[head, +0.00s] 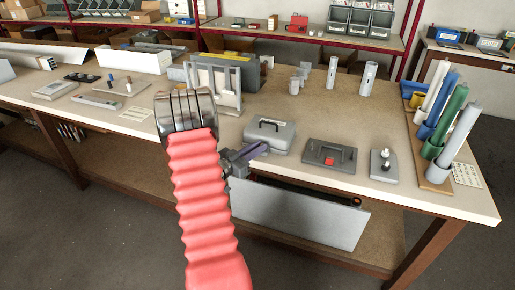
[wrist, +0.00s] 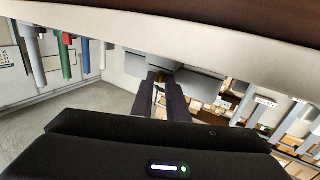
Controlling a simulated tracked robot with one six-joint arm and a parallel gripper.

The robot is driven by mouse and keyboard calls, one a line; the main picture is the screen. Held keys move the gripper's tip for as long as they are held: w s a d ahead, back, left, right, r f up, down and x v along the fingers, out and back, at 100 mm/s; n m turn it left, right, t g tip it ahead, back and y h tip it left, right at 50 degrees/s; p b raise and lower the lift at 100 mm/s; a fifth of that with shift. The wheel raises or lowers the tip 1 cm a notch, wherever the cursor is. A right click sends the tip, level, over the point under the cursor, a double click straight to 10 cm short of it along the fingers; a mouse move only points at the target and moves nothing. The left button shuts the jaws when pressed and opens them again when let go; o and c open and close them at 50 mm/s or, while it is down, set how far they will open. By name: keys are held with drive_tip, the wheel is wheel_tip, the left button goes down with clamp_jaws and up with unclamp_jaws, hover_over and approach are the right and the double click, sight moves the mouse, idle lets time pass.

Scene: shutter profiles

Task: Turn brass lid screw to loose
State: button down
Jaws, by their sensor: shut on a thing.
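My gripper (head: 262,147) is at the table's front edge in the head view, its dark fingers pointing right and up. Its tips show just in front of a grey case (head: 280,137) with a dark handle. In the wrist view the two dark fingers of the gripper (wrist: 161,78) are close together, with a small brass-coloured piece, the brass lid screw (wrist: 160,77), between the tips. Grey surfaces (wrist: 197,85) lie just beyond and beside the tips. The screw is mostly hidden by the fingers, so its turn cannot be read. The head view does not show it.
A grey panel (head: 300,215) stands below the table's front edge. A dark grey case with a red latch (head: 329,157) and a small grey block with white knobs (head: 383,166) lie to the right. Coloured tubes (head: 450,118) stand at the right end. Table (head: 440,202) surface shows between them.

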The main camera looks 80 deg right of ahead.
drive_tip(key=shift+a+n+t+h, duration=0.1)
drive_tip(key=shift+n+t+h, duration=0.2)
drive_tip(key=shift+n+t, duration=0.25)
drive_tip(key=shift+s+a+n+t+h, duration=0.1)
drive_tip(key=shift+s+n+t+h, duration=0.15)
drive_tip(key=shift+n+t, duration=0.55)
drive_tip(key=shift+s+a+n+t+h, duration=0.1)
drive_tip(key=shift+n+t+h, duration=0.3)
drive_tip(key=shift+t, duration=0.7)
drive_tip(key=shift+s+n+t+h, duration=0.2)
drive_tip(key=shift+n+t, duration=0.45)
drive_tip(key=shift+t, duration=0.3)
drive_tip(key=shift+s+n+t+y, duration=0.15)
drive_tip(key=shift+s+n+t, duration=0.1)
drive_tip(key=shift+n+t, duration=1.1)
drive_tip(key=shift+s+n+t+y, duration=0.15)
drive_tip(key=shift+n+t, duration=0.6)
drive_tip(key=shift+t, duration=1.2)
drive_tip(key=shift+d+t, duration=0.1)
drive_tip(key=shift+t, duration=0.2)
drive_tip(key=c, duration=2)
unclamp_jaws()
